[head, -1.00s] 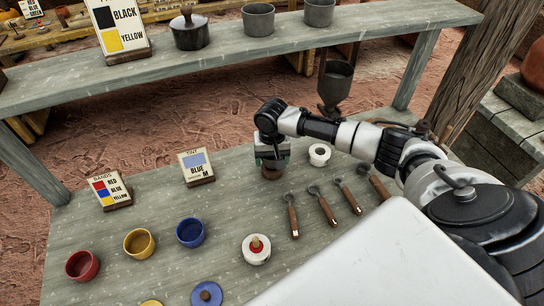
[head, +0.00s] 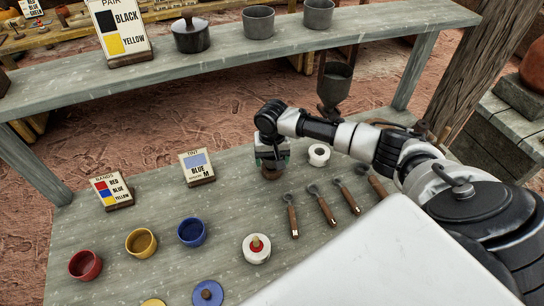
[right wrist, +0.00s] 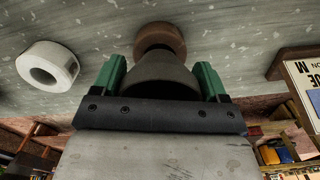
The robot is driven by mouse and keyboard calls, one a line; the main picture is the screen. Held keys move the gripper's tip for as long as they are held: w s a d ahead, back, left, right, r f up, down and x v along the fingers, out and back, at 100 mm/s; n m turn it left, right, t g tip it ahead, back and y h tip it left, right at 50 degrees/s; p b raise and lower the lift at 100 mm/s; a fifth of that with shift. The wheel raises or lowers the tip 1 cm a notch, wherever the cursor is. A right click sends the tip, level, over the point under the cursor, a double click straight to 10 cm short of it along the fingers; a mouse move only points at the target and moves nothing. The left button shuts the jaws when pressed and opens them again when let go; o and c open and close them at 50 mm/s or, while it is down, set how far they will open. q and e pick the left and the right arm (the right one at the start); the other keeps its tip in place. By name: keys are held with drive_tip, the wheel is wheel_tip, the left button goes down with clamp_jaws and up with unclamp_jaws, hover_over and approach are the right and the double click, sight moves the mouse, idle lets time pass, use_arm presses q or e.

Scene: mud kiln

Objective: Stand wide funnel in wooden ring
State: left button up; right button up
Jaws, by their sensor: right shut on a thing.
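My right gripper (head: 271,160) is over the back middle of the table, pointing down. In the right wrist view its green fingers (right wrist: 158,84) are shut on the sides of a dark grey wide funnel (right wrist: 152,74). The funnel tapers towards a brown wooden ring (right wrist: 160,38) on the table. The ring shows in the head view just below the gripper (head: 272,175). The funnel's narrow end meets the ring in the picture; I cannot tell whether it rests inside or is just above. My left gripper is not in view.
A white ring-shaped piece (head: 319,154) lies right of the gripper. Several wooden-handled tools (head: 327,211) lie in front of it. A blue sign (head: 197,168) stands to the left, with coloured bowls (head: 191,232) nearer. A grey hopper (head: 334,88) hangs behind, by the shelf (head: 370,35).

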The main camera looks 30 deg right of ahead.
drive_tip(key=shift+p, duration=0.5)
idle(0.6)
drive_tip(key=shift+f, duration=0.65)
idle(0.9)
drive_tip(key=o, duration=0.7)
wheel_tip(320, 180, up, 7)
drive_tip(key=p, duration=0.8)
idle(0.4)
idle(0.5)
